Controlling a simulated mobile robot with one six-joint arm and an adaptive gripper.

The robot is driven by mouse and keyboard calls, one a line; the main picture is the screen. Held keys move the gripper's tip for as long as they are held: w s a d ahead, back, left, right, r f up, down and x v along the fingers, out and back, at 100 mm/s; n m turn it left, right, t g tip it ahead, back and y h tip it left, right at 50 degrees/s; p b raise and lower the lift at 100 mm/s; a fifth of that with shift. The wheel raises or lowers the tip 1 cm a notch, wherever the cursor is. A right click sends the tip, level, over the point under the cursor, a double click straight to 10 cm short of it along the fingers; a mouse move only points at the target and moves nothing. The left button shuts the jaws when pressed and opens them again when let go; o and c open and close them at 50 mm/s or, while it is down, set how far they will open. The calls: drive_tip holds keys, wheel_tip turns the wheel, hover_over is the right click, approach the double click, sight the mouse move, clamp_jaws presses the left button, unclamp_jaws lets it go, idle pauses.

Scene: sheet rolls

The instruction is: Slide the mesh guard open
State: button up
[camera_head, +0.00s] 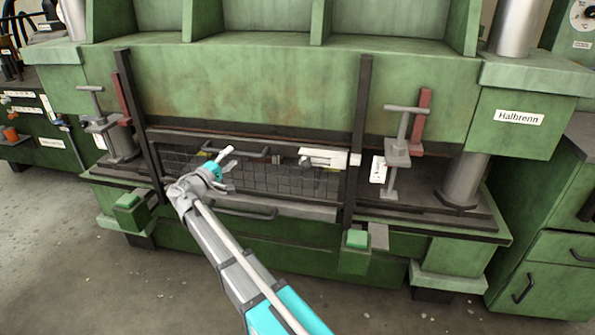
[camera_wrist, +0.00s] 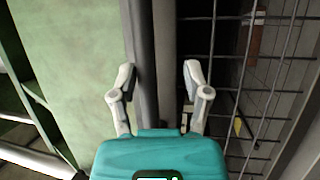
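The mesh guard (camera_head: 300,187) is a dark wire grid in a grey frame, low across the front of the green press, between two dark upright rails. It has a dark bar handle (camera_head: 240,151) along its top and another handle (camera_head: 243,213) along its bottom. My gripper (camera_head: 228,168) is in front of the guard's left half, near the top handle. In the wrist view, my gripper (camera_wrist: 160,78) is open, with its fingers apart on either side of a grey and dark bar. The mesh (camera_wrist: 250,85) lies right of the bar. Whether the fingers touch the bar is unclear.
The right upright rail (camera_head: 361,130) bounds the guard. Grey clamps stand on both sides, the right one (camera_head: 398,150) beside a red bar. A green button box (camera_head: 356,243) juts out below right. White parts (camera_head: 323,158) show behind the mesh. Floor in front is open.

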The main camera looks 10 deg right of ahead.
drive_tip(key=b+v, duration=0.2)
drive_tip(key=v, duration=1.1)
drive_tip(key=s+d+r+m+g+y+p, duration=0.1)
drive_tip(key=s+d+r+g+y+p, duration=0.1)
drive_tip(key=d+p, duration=0.6)
drive_tip(key=s+d+r+m+g+y+p, duration=0.2)
drive_tip(key=s+d+r+g+p, duration=0.1)
drive_tip(key=d+p, duration=0.6)
drive_tip(key=s+d+r+m+g+y+p, duration=0.2)
drive_tip(key=s+d+r+g+p, duration=0.1)
drive_tip(key=d+g+p, duration=0.3)
drive_tip(key=shift+d+r+p, duration=0.55)
drive_tip(key=shift+d+p, duration=0.65)
drive_tip(key=shift+d, duration=0.9)
drive_tip(key=shift+s, duration=0.15)
